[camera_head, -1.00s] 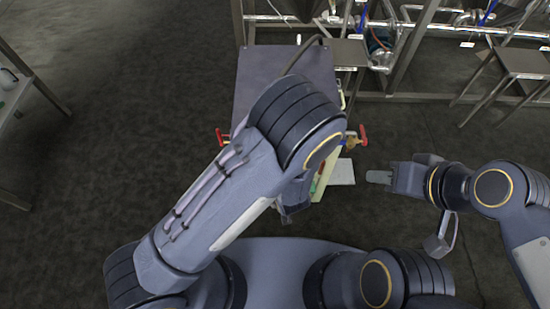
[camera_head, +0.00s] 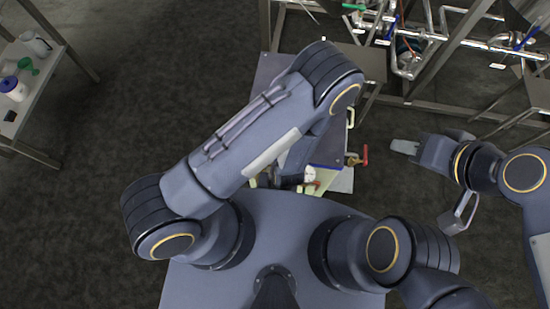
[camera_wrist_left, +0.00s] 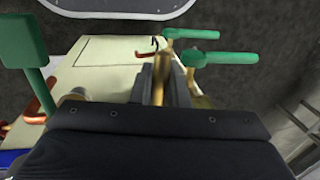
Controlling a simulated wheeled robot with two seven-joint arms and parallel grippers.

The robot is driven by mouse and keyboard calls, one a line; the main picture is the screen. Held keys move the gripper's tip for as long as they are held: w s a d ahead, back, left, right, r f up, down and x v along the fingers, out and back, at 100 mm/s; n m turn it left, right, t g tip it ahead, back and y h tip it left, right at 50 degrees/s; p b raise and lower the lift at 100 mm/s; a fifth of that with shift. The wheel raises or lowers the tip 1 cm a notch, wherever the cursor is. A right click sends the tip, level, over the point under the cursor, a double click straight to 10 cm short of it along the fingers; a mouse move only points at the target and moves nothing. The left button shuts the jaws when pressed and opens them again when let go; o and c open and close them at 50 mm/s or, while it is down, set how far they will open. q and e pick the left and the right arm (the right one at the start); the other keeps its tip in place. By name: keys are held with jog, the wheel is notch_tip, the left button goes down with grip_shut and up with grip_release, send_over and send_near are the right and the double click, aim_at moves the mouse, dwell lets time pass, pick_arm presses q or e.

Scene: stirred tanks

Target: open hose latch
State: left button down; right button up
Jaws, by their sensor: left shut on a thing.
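My left gripper (camera_wrist_left: 160,82) is shut on a brass fitting (camera_wrist_left: 158,70) in the left wrist view. Its grey fingers stand on either side of the brass. Green-handled levers (camera_wrist_left: 222,57) are right beside it, and another green handle (camera_wrist_left: 22,42) stands at the left. I cannot tell which part is the hose latch. In the head view, my left forearm hides most of the grey-topped cart (camera_head: 268,72) and the left gripper. My right gripper (camera_head: 404,146) is out over the floor, right of the cart, apart from everything; its finger gap does not show.
A red-handled brass valve (camera_head: 357,158) sticks out at the cart's right side. A pipe frame (camera_head: 430,105) with metal pipes stands behind. A side table (camera_head: 45,85) with bottles is at far left. The floor between is clear.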

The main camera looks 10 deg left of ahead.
jog(key=shift+w+r, duration=0.15)
jog(key=shift+w, duration=0.2)
pick_arm(q)
jog(key=c, duration=1.5)
grip_release()
jog(key=shift+r, duration=0.15)
pick_arm(e)
jog(key=shift+r, duration=0.15)
